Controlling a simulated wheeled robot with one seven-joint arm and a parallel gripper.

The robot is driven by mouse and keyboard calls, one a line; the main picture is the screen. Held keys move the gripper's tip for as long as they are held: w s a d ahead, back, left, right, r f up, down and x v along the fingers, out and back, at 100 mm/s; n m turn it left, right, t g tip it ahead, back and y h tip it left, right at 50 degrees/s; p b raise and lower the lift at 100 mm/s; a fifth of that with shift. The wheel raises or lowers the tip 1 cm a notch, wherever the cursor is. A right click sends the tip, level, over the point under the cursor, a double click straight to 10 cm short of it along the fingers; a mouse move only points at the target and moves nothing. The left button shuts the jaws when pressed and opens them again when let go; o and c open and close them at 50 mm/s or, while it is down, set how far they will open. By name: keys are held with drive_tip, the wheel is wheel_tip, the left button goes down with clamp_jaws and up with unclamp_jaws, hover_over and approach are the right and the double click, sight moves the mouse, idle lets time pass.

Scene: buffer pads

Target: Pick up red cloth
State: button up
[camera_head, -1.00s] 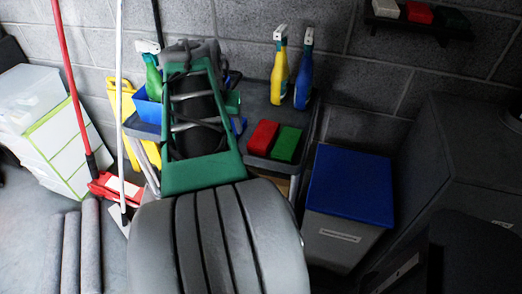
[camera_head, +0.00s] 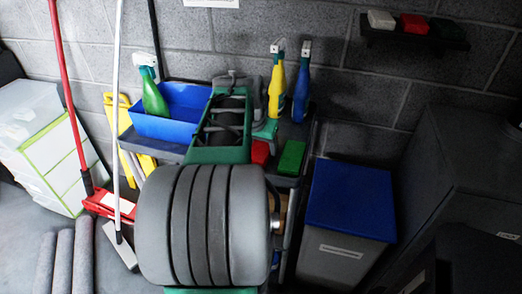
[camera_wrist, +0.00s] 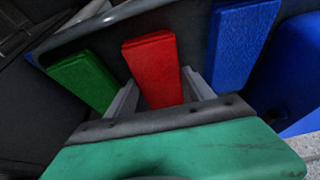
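The red cloth is a folded-looking red block (camera_wrist: 155,68) between a green cloth (camera_wrist: 82,82) and a blue cloth (camera_wrist: 240,45) in the wrist view. In the head view, part of the red cloth (camera_head: 260,153) shows in the dark tray, left of the green cloth (camera_head: 291,157). My gripper (camera_wrist: 160,78) is open, with one pale finger on each side of the red cloth's near end. Contact between fingers and cloth cannot be told. In the head view, my arm hides the fingers.
A yellow spray bottle (camera_head: 277,87) and a blue one (camera_head: 301,85) stand at the tray's back. A blue-lidded bin (camera_head: 349,200) is to the right. A blue box (camera_head: 180,112) is to the left. More blocks sit on a wall shelf (camera_head: 405,35).

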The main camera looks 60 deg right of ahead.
drive_tip(key=shift+r, duration=0.15)
drive_tip(key=c, duration=0.9)
drive_tip(key=shift+r, duration=0.1)
